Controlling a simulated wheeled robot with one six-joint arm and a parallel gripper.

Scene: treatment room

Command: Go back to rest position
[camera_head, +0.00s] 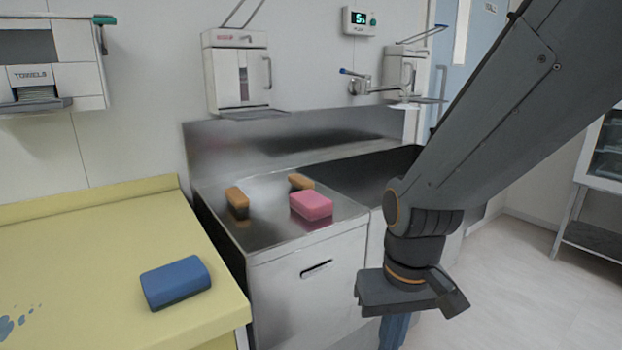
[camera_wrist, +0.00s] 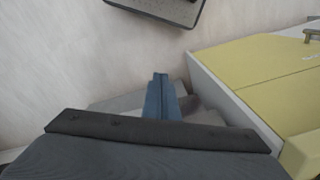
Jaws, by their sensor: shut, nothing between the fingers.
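My gripper (camera_head: 394,332) hangs pointing down in front of the steel sink unit, at the lower right of the head view. Its blue fingers are together with nothing between them, and their lower ends are cut off by the picture's edge. In the wrist view the closed fingers (camera_wrist: 160,97) show in the middle, over the pale floor. My arm reaches in from the upper right of the head view. The gripper appears apart from the sink unit and the sponges.
A blue sponge (camera_head: 175,283) lies on the yellow counter (camera_head: 95,235). A pink sponge (camera_head: 311,205) and two orange sponges (camera_head: 237,202) (camera_head: 301,181) lie on the steel top (camera_head: 270,228). Dispensers (camera_head: 237,75) hang on the wall. Free floor (camera_head: 520,270) shows at right.

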